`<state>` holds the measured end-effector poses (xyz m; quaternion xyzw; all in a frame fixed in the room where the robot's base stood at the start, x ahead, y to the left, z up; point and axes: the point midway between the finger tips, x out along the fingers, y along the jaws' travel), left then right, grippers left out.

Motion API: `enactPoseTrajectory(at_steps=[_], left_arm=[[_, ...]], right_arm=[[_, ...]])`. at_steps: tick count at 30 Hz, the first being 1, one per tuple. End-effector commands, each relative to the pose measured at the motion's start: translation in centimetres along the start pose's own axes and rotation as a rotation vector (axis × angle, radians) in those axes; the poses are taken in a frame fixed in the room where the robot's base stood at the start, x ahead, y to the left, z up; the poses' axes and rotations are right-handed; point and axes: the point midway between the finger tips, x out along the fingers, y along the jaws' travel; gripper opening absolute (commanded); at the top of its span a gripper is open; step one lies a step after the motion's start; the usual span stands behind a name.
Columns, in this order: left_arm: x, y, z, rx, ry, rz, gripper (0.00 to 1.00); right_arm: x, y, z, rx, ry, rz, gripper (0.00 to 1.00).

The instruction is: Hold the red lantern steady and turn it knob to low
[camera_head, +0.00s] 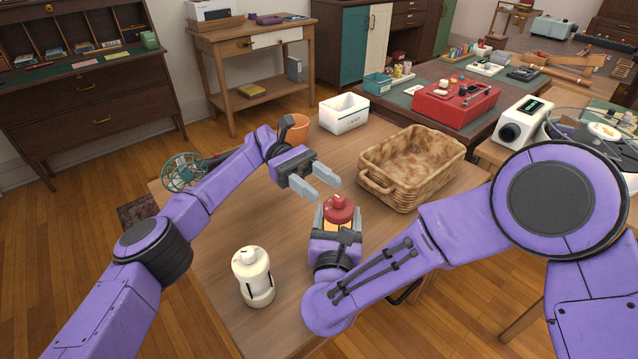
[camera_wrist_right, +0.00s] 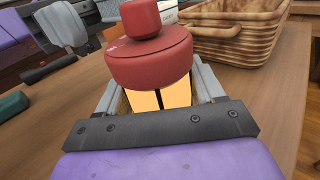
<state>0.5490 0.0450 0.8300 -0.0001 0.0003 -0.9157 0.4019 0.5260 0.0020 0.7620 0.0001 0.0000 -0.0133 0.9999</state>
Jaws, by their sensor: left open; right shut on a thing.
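The red lantern (camera_head: 339,208) stands on the wooden table near its middle, with a round red top and a smaller red knob (camera_head: 340,201) on it. In the right wrist view the lantern's red top (camera_wrist_right: 150,62) and knob (camera_wrist_right: 141,17) fill the upper middle, above a glowing yellow-orange body. My right gripper (camera_head: 338,222) is shut on the lantern, its fingers on both sides of the body. My left gripper (camera_head: 327,184) is open and empty, just above and left of the lantern, apart from the knob. The lower body is hidden by my right gripper.
A cream lantern (camera_head: 252,276) stands at the table's front left. A wicker basket (camera_head: 412,165) is right of the grippers. A white bin (camera_head: 343,113), a terracotta pot (camera_head: 297,128) and a teal wire fan (camera_head: 184,172) are toward the back.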

Motion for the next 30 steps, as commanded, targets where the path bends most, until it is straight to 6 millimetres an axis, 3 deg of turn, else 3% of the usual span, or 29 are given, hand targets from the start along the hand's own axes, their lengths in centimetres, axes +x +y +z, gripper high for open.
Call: enactPoseTrajectory(at_steps=[8,9,11,22,30], left_arm=[[0.0,0.0,0.0,0.0,0.0,0.0,0.51],[0.0,0.0,0.0,0.0,0.0,0.0,0.51],[0.0,0.0,0.0,0.0,0.0,0.0,0.51],[0.0,0.0,0.0,0.0,0.0,0.0,0.51],[0.0,0.0,0.0,-0.001,0.001,0.0,0.51]], right_arm=[[0.0,0.0,0.0,0.0,0.0,0.0,0.25],[0.0,0.0,0.0,0.0,0.0,0.0,0.77],[0.0,0.0,0.0,0.0,0.0,0.0,0.97],[-0.7,0.1,0.0,0.0,0.001,0.001,0.97],[-7.2,0.1,0.0,-0.003,0.0,0.005,0.97]])
